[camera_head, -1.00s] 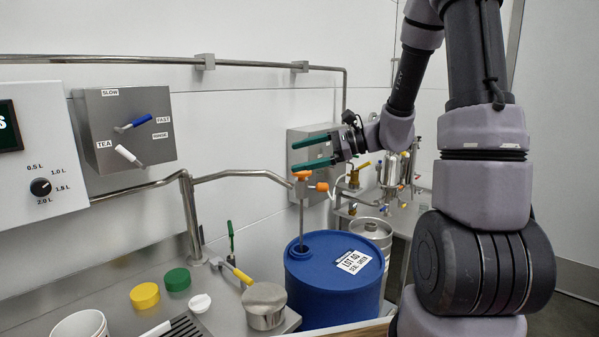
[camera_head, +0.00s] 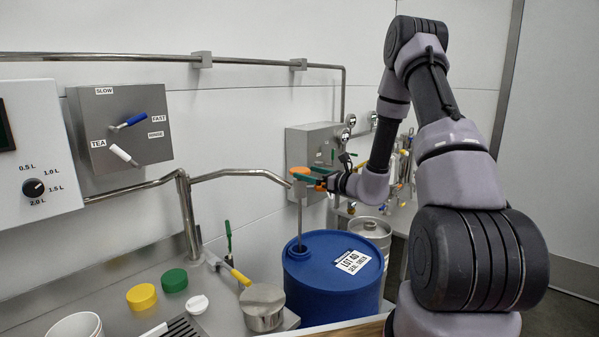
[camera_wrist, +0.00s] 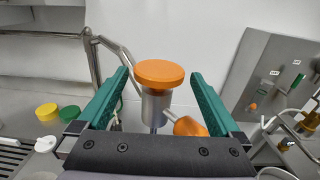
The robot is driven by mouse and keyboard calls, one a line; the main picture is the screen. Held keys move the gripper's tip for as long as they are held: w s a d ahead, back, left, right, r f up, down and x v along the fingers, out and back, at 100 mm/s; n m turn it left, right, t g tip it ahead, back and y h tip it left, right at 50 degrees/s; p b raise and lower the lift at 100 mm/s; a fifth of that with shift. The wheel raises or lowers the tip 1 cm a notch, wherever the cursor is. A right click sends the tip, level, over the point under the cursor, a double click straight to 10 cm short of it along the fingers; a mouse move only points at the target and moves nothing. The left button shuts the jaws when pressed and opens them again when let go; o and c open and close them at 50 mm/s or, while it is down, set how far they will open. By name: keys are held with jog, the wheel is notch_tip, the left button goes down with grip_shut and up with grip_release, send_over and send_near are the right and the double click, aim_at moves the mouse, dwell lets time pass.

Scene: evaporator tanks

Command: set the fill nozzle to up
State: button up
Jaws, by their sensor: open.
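An orange-capped metal fitting (camera_head: 299,170) stands on a thin upright pipe rising from the blue drum (camera_head: 327,290). No label marks it as the fill nozzle. In the wrist view its round orange cap (camera_wrist: 160,72) sits atop a grey body, with an orange knob (camera_wrist: 188,126) sticking out low on the right. My gripper (camera_head: 304,178) is at the fitting, its green fingers apart. In the wrist view the open fingers (camera_wrist: 159,80) lie on either side of the cap, with a gap visible at each side.
A bent steel pipe (camera_head: 238,173) reaches over the counter close to the fitting's left. A grey box with levers (camera_head: 127,128) is on the wall at left. A saucepan (camera_head: 264,304), yellow lid (camera_head: 141,297) and green lid (camera_head: 174,280) rest on the counter. A keg (camera_head: 372,229) stands behind the drum.

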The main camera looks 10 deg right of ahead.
aim_at(299, 169)
jog(key=shift+x, duration=2.2)
jog(key=shift+a, duration=0.1)
grip_shut()
jog(key=shift+r, duration=0.1)
